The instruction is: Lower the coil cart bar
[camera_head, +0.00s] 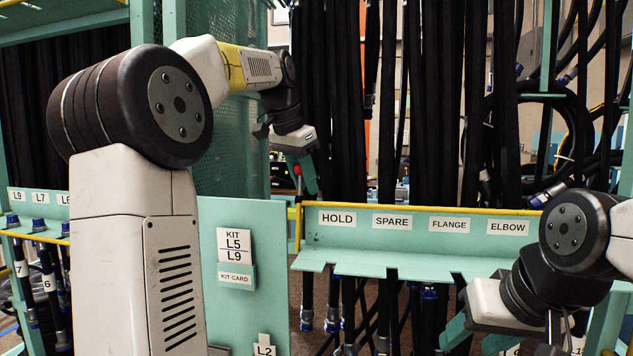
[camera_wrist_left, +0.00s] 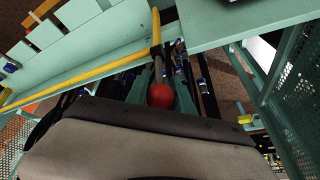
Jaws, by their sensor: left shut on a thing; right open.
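A yellow bar (camera_head: 470,210) runs along the back edge of the labelled teal rack in the head view. In the left wrist view, a yellow bar (camera_wrist_left: 85,65) crosses beside teal panels, and a rod with a red ball knob (camera_wrist_left: 160,95) lies near its bent end. My left gripper (camera_head: 300,178) points down above the rack's left end, with a speck of red between its fingers. In the left wrist view, its teal fingers (camera_wrist_left: 163,78) flank the red knob and are shut on it. My right gripper (camera_head: 478,336) is open and empty at the lower right, in front of the rack.
The teal rack front (camera_head: 345,241) carries HOLD, SPARE, FLANGE and ELBOW labels, with slots below. Black hoses (camera_head: 435,110) hang behind it. A teal kit card panel (camera_head: 243,285) stands left of the rack. Coiled hoses (camera_head: 575,130) hang at the right.

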